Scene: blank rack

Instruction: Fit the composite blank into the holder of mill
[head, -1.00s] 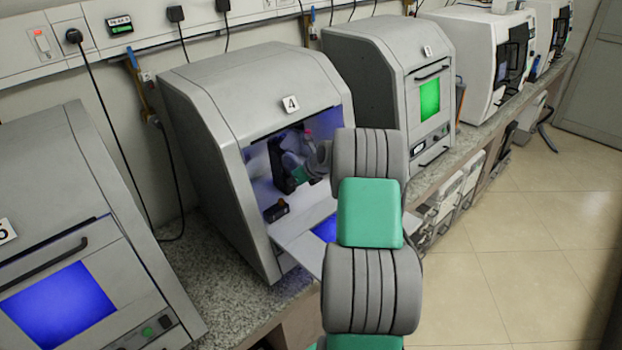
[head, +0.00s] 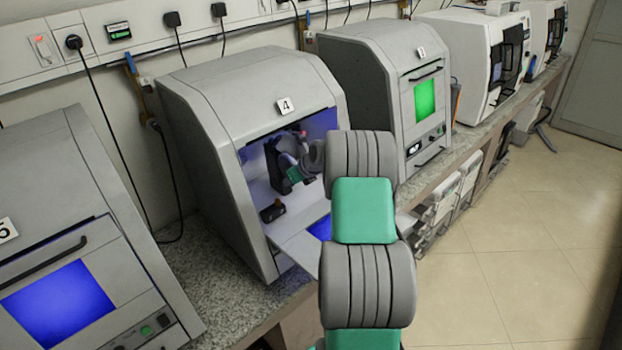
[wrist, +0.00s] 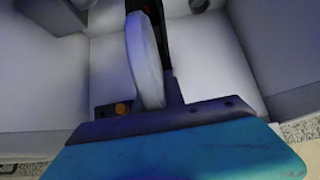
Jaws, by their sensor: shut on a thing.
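The mill (head: 240,85), marked 4, stands open with its front flap down, and my arm reaches into its lit chamber. A dark upright holder (head: 275,168) stands inside at the back left. My gripper (head: 292,160) is close to it, small and partly hidden by my arm. In the wrist view the composite blank (wrist: 143,62) is a pale disc seen nearly edge-on, standing upright in front of my gripper, which is shut on it. A dark part (wrist: 158,25) shows right behind the disc's upper edge. I cannot tell whether the disc touches the holder.
A small dark block (head: 272,210) lies on the chamber floor near the opening. The chamber walls are close around my gripper. Shut machines stand on both sides, marked 5 (head: 75,225) on the left and another with a green window (head: 425,98) on the right.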

